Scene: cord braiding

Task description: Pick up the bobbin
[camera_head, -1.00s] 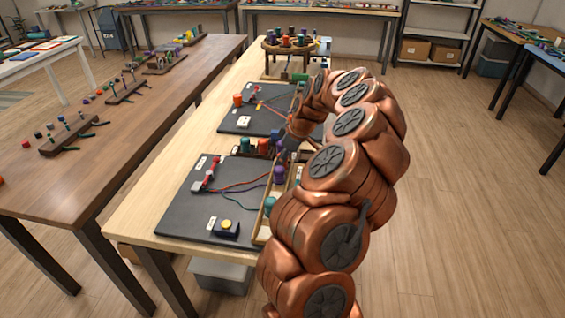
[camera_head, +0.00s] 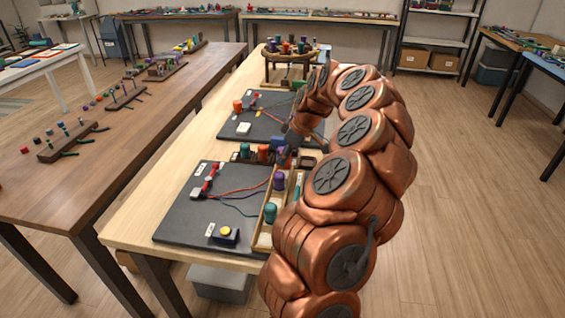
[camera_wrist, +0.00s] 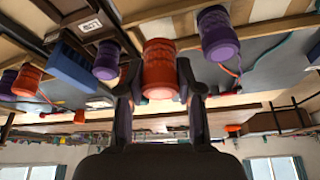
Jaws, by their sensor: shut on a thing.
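My gripper (camera_wrist: 160,85) is shut on an orange-red bobbin (camera_wrist: 160,68) in the wrist view, with one finger on each side of it. In the head view my gripper (camera_head: 284,158) is above the back end of the wooden tray (camera_head: 260,241), and the held bobbin cannot be made out clearly there. Purple bobbins stand to the left (camera_wrist: 107,60) and right (camera_wrist: 217,34) of the held one in the wrist view. I cannot tell whether the held bobbin touches anything below it.
A round stand (camera_head: 270,52) with bobbins is at the back.

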